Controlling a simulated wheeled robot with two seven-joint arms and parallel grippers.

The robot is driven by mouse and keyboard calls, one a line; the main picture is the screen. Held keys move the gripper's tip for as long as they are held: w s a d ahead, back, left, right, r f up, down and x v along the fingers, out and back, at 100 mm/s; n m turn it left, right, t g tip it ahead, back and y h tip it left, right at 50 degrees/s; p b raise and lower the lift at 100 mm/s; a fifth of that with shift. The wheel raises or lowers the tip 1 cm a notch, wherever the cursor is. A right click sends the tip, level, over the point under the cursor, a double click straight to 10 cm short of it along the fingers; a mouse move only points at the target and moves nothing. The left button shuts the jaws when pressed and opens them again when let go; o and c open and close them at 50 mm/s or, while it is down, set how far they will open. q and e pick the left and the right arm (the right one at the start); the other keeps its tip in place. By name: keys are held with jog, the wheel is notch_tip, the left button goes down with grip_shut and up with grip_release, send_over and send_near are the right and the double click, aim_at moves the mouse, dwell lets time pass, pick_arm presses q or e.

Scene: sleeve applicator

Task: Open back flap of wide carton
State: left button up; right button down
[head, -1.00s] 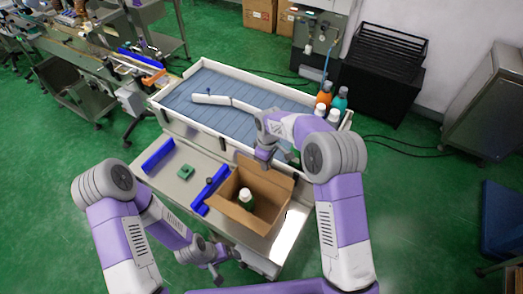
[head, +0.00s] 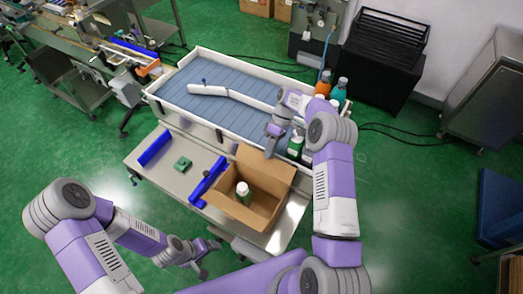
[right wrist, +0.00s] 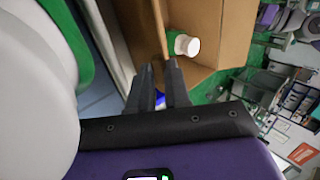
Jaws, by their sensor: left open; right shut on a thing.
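The open brown carton (head: 228,209) stands on the light worktable with a green bottle with a white cap (head: 242,188) inside. Its back flap (head: 266,163) stands up and leans outward toward the conveyor. My right gripper (head: 270,153) is at the top edge of this flap. In the right wrist view, the right gripper's fingers (right wrist: 165,75) are shut on the flap's thin edge (right wrist: 159,30), and the white cap (right wrist: 186,45) shows beside them. My left gripper (head: 207,262) is open and empty, low in front of the table, apart from the carton.
A blue-topped conveyor (head: 235,75) with white rims runs behind the table. Several bottles, including an orange one (head: 323,83), stand at its right end, near my right arm. Blue bars (head: 155,148) and a green block (head: 182,164) lie left of the carton.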

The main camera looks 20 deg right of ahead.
jog(key=shift+s+d+f, duration=0.1)
jog(key=shift+d+f, duration=0.05)
jog(key=shift+f, duration=0.05)
jog(key=c, duration=1.1)
grip_release()
jog(key=shift+r, duration=0.1)
jog(key=shift+v, duration=3.75)
